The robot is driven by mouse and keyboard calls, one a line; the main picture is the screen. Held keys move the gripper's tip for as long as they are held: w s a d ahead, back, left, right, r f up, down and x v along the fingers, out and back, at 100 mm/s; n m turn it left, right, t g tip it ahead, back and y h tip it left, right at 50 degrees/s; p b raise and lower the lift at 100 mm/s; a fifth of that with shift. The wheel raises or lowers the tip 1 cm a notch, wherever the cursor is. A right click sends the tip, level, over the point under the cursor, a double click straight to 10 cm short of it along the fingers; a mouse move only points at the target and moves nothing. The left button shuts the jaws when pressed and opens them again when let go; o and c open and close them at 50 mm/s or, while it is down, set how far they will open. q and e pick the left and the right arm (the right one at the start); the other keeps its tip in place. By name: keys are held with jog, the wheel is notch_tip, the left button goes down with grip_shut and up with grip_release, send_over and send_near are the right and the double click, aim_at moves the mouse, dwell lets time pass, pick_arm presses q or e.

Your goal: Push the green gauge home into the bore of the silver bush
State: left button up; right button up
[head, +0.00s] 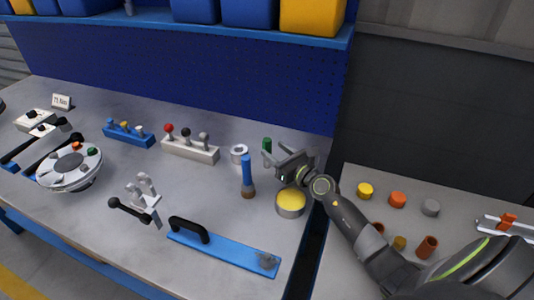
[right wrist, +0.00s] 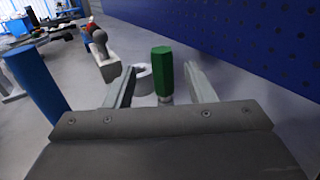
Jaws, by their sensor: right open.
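The green gauge (head: 267,146) stands upright near the back of the bench, just right of the silver bush. In the right wrist view the gauge (right wrist: 163,72) shows a green handle above a short metal part. The silver bush (head: 239,150) is a short ring; in the right wrist view the bush (right wrist: 142,82) is partly hidden behind my left-hand finger. My right gripper (head: 276,162) is open. Its fingers (right wrist: 164,90) lie on either side of the gauge, with gaps visible. The gauge's lower end is partly hidden by the gripper body. My left gripper is not in view.
A blue-handled tool (head: 247,175) stands close in front of the bush. A yellow-topped round tin (head: 290,202) sits below my right gripper. A grey block with knobs (head: 190,149) stands to the left. The blue pegboard (head: 220,80) rises behind the bench.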

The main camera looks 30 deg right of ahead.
aim_at(270, 144)
jog(key=x, duration=0.5)
jog(key=shift+d+r, duration=0.15)
jog(key=shift+r, duration=0.1)
jog(key=shift+r, duration=0.1)
grip_shut()
